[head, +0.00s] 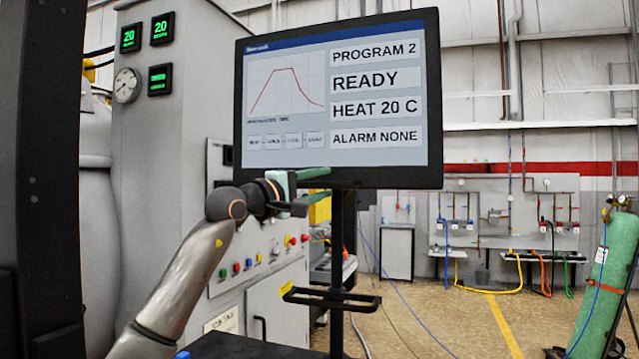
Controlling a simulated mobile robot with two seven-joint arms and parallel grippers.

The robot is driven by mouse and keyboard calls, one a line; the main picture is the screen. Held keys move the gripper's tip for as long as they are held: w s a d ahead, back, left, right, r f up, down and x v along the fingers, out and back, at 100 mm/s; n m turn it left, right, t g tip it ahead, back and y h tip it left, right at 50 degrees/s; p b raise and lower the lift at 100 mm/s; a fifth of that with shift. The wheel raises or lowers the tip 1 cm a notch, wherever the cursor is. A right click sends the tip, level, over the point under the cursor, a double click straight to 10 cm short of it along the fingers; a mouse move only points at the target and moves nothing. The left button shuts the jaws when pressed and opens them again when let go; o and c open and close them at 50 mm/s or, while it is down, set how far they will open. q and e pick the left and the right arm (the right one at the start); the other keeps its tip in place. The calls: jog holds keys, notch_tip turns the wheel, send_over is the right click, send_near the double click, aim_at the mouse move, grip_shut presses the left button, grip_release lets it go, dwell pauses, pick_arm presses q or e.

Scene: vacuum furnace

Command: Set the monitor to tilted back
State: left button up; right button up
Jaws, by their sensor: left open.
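The monitor (378,150) is a wide black-framed screen on a dark pole (337,250), at the top middle of the head view. Its screen reads PROGRAM 2, READY, HEAT 20 C and ALARM NONE. The screen faces me, turned a little; its exact tilt is hard to judge. My left gripper (318,184) is open and empty at the monitor's lower edge, left of the pole. Its upper finger overlaps the bottom bezel in the picture; I cannot tell whether it touches. My right gripper is out of view.
A black bracket (331,299) sticks out from the pole below the gripper. The grey furnace cabinet (165,150) with buttons stands behind on the left. A green gas cylinder (604,285) stands at the far right. The floor (450,315) between is mostly open, with hoses on it.

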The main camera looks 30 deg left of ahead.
pick_arm(q)
jog(key=shift+c, duration=0.2)
grip_shut()
dwell(1.1)
